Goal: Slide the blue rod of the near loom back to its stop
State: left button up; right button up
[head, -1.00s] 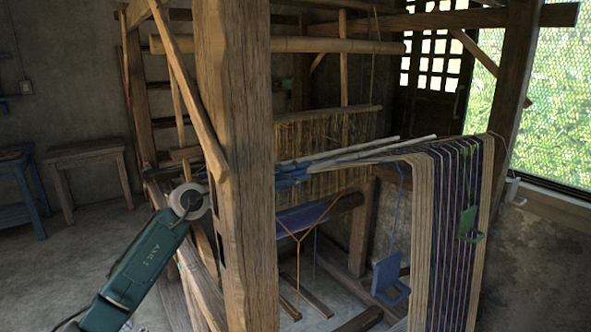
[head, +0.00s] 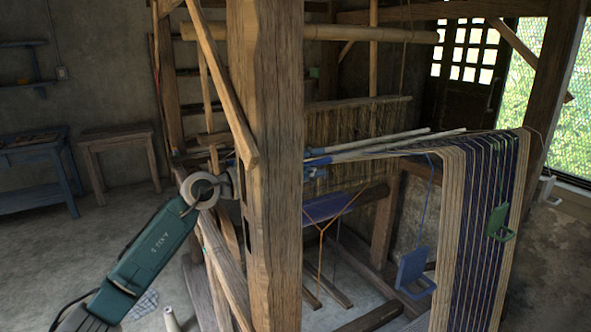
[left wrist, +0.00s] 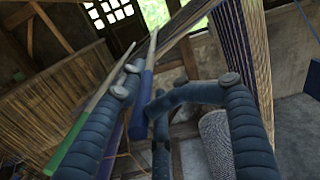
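The near loom holds two long rods over its woven band. The blue rod (left wrist: 141,108), pale toward its far end, runs between my left gripper's fingertips (left wrist: 140,88) in the left wrist view. It also shows in the head view (head: 342,156). A green-ended rod (left wrist: 88,130) lies to its left. In the head view my left arm reaches behind the front post, and the left gripper (head: 313,173) shows only as a small blue patch right of that post. The fingertips lie close on both sides of the blue rod; whether they touch it is unclear. My right gripper is out of view.
The thick loom post (head: 265,170) hides much of my left wrist. Striped warp (head: 480,190) hangs at the right with a green tag (head: 500,222); a blue tag (head: 415,272) hangs nearby. A wooden stool (head: 117,134) and blue table (head: 35,155) stand at the left.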

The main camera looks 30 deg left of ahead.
pick_arm(q)
jog(key=v, duration=0.9)
jog(key=shift+d, duration=0.1)
